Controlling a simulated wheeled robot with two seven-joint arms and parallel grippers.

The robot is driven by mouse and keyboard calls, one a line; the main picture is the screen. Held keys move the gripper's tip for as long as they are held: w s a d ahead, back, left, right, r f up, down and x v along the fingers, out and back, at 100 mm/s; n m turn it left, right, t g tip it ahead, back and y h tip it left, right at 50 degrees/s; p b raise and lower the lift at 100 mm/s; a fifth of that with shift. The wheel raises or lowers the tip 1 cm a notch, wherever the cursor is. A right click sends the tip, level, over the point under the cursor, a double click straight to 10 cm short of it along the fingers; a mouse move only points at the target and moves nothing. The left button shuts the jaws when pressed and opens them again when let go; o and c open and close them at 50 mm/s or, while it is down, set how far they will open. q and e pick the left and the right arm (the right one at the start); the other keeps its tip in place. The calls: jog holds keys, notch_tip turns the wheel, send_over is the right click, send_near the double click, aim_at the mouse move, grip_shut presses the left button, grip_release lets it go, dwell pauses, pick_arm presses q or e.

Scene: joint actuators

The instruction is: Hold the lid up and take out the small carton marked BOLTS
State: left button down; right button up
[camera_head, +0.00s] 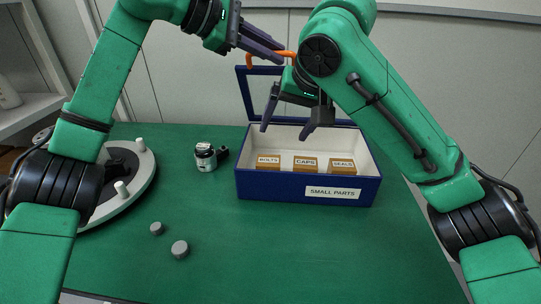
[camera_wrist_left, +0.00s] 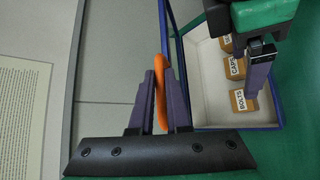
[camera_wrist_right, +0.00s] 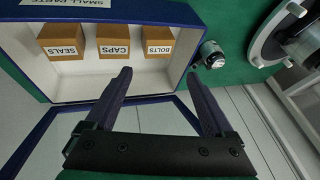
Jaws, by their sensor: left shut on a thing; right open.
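The blue box (camera_head: 260,189) labelled SMALL PARTS stands on the green table with its framed lid (camera_head: 244,95) raised at the back. My left gripper (camera_head: 283,54) is shut on the orange lid handle (camera_head: 258,65), which also shows between its fingers in the left wrist view (camera_wrist_left: 160,95). Inside stand three small cartons: BOLTS (camera_head: 268,161) at the left, CAPS (camera_head: 305,164) in the middle, SEALS (camera_head: 341,165) at the right. My right gripper (camera_head: 291,130) is open and empty, above the back of the box. In the right wrist view the BOLTS carton (camera_wrist_right: 158,42) stands ahead of its fingers.
A round white fixture (camera_head: 137,186) with pegs lies at the left. Two grey discs (camera_head: 180,249) lie on the front left table (camera_head: 290,255). The front middle is clear.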

aim_at(268, 160)
jog(key=shift+x, duration=7.15)
jog(key=c, duration=0.7)
jog(key=shift+c, duration=0.2)
jog(key=shift+s+r, duration=0.1)
jog(key=shift+r, duration=0.5)
jog(key=c, duration=0.5)
jog(key=shift+r, duration=0.45)
jog(key=shift+c, duration=0.6)
notch_tip(268, 160, up, 9)
jog(key=s, duration=0.1)
jog(key=shift+s, duration=0.4)
